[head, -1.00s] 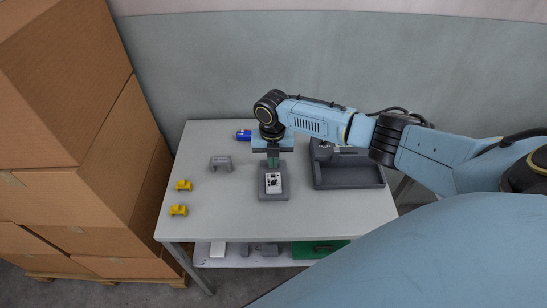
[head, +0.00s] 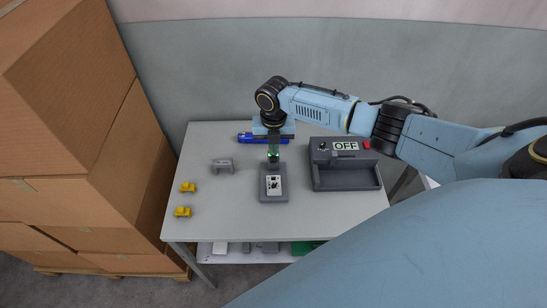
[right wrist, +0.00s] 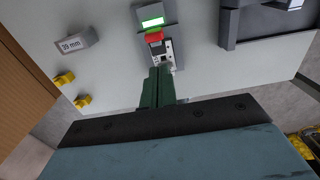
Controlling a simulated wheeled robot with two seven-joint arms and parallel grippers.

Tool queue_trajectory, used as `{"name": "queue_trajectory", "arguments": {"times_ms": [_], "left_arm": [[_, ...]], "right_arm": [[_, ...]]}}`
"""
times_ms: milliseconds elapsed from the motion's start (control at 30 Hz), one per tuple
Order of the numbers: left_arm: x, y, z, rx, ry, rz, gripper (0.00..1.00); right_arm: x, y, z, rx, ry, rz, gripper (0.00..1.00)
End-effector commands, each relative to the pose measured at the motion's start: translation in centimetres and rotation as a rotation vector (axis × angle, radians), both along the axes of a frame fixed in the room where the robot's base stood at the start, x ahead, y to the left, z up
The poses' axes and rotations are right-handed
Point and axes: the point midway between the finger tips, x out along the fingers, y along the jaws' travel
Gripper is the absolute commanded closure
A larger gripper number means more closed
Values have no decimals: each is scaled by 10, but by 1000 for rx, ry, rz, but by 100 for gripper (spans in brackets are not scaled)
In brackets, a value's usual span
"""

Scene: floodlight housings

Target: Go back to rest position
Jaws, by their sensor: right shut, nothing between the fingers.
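My right arm reaches in from the right over the table. My right gripper (head: 273,155) points down, its dark green fingers together and empty, above the back end of a small grey fixture (head: 273,197) with a white plate on it. In the right wrist view the closed fingers (right wrist: 160,73) show beside the fixture's white plate (right wrist: 164,54), with a red part (right wrist: 154,35) and a lit green display (right wrist: 152,22) beyond. Whether the fingertips touch the fixture is unclear. My left gripper is out of view.
A grey tray unit (head: 345,180) with an OFF display stands at the right of the table. A blue object (head: 248,139) lies behind the gripper. Cardboard boxes (head: 65,150) stand left of the table.

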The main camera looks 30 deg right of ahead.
Motion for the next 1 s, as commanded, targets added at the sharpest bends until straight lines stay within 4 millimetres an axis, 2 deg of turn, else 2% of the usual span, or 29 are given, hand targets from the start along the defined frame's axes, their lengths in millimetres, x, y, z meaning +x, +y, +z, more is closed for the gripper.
{"name": "queue_trajectory", "arguments": {"times_ms": [33,133,667,767,833,1000], "left_arm": [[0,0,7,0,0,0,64],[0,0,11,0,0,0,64],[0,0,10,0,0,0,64],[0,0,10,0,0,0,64],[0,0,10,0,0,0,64],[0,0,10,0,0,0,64]], "right_arm": [[0,0,8,0,0,0,100],[0,0,13,0,0,0,100],[-1,2,11,2,1,-1,100],[-10,17,3,14,4,-26,100],[-25,38,-6,33,6,-76,100],[-80,109,-26,117,1,-331,100]]}}
